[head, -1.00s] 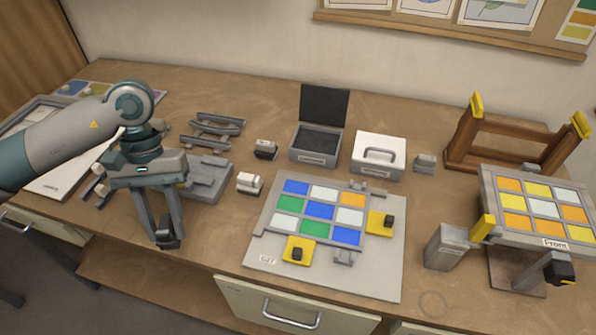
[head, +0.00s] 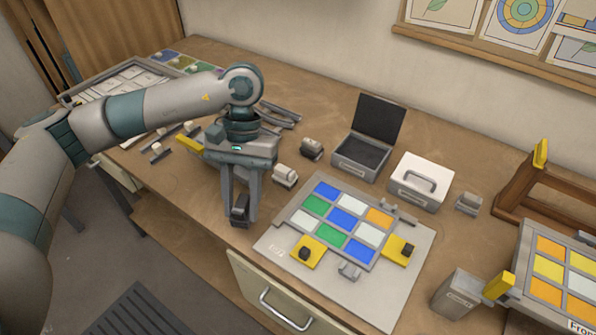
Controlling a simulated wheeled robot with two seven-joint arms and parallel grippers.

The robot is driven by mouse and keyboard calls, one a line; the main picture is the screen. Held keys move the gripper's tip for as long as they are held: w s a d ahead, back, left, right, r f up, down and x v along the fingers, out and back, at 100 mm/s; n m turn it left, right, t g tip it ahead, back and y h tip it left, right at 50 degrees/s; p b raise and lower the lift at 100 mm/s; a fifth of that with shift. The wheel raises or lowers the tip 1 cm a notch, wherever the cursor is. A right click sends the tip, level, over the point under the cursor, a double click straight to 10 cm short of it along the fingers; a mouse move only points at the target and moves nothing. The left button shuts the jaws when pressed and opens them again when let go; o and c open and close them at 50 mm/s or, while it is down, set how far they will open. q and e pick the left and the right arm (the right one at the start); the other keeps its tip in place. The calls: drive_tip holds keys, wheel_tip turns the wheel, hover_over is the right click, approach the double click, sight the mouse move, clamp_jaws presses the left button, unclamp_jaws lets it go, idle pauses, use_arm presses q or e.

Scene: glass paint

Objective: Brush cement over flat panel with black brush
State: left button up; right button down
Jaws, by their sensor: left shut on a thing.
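The flat panel (head: 340,222) is a grid of blue, green, white and orange panes, lying on a light grey board (head: 387,294). My left gripper (head: 239,208) is left of the board, above the table near its front edge, fingers pointing down. It is shut on a small dark thing (head: 239,211), probably the black brush; the fingers hide part of it. The dark thing is apart from the panel. My right gripper is out of view.
Yellow clamps (head: 308,251) with dark knobs sit at the panel's edges. A grey labelled canister (head: 457,293) stands right of the board. An open box (head: 362,165) and a white handled case (head: 420,182) stand behind. A second panel (head: 563,275) is at the right.

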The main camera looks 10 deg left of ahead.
use_arm(q)
drive_tip(key=shift+w+d+n, duration=0.4)
drive_tip(key=shift+d+n, duration=0.15)
drive_tip(key=shift+n, duration=0.05)
drive_tip(key=w+d+r+n+t+h+p, duration=0.1)
drive_tip(key=w+d+r+n+t+h, duration=0.1)
drive_tip(key=w+d+n+h, duration=0.2)
drive_tip(key=w+d+n, duration=0.3)
drive_tip(key=d+n, duration=0.1)
drive_tip(key=n, duration=0.4)
drive_tip(key=shift+w+d+r+t, duration=0.15)
drive_tip(key=shift+w+r+t, duration=0.1)
drive_tip(key=shift+r+t, duration=0.15)
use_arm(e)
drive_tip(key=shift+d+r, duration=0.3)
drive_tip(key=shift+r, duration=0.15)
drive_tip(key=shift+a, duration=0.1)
use_arm(q)
drive_tip(key=shift+f, duration=0.15)
